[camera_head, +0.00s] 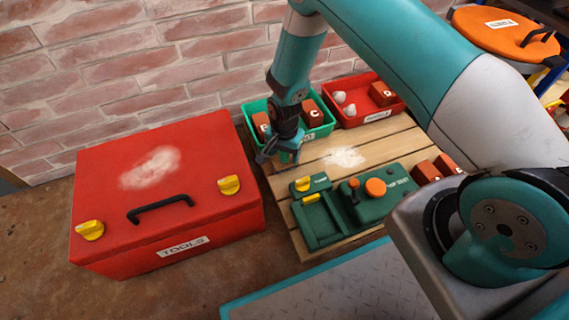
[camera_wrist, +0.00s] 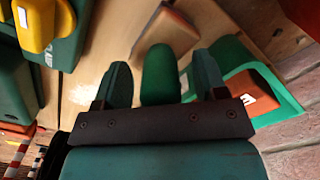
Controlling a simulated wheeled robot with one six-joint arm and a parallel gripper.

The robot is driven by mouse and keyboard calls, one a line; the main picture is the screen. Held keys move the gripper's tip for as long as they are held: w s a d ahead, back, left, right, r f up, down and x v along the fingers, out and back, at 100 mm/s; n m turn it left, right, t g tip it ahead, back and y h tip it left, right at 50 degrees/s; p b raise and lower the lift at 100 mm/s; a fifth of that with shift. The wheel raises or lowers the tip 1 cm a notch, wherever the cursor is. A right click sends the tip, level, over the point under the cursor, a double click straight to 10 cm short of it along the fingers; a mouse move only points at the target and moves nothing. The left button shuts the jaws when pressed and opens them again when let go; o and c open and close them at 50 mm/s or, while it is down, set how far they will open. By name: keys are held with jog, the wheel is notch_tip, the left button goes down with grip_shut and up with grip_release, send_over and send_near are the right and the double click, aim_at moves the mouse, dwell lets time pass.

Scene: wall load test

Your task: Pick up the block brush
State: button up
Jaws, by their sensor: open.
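My gripper (camera_head: 286,158) points down over the wooden pallet top, just in front of the green bin. In the wrist view my gripper (camera_wrist: 163,82) is open, its two dark green fingers spread apart. A rounded green handle (camera_wrist: 160,72) stands between the fingers, with a gap on each side. It appears to be the block brush's handle, with a brown block (camera_wrist: 172,30) just beyond it; I cannot tell whether the two are joined. In the head view the brush is mostly hidden behind my gripper.
A green bin (camera_head: 327,127) and a red bin (camera_head: 397,108) with blocks stand by the brick wall. A red toolbox (camera_head: 165,205) lies left. A green device (camera_head: 345,212) with yellow and orange knobs sits close in front. The pallet (camera_head: 318,158) has some bare room.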

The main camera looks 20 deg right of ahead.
jog(key=shift+r, duration=0.1)
jog(key=c, duration=1.1)
jog(key=shift+o, duration=0.2)
jog(key=shift+r, duration=0.1)
notch_tip(320, 180, up, 20)
jog(key=p, duration=1)
jog(key=shift+p, duration=0.3)
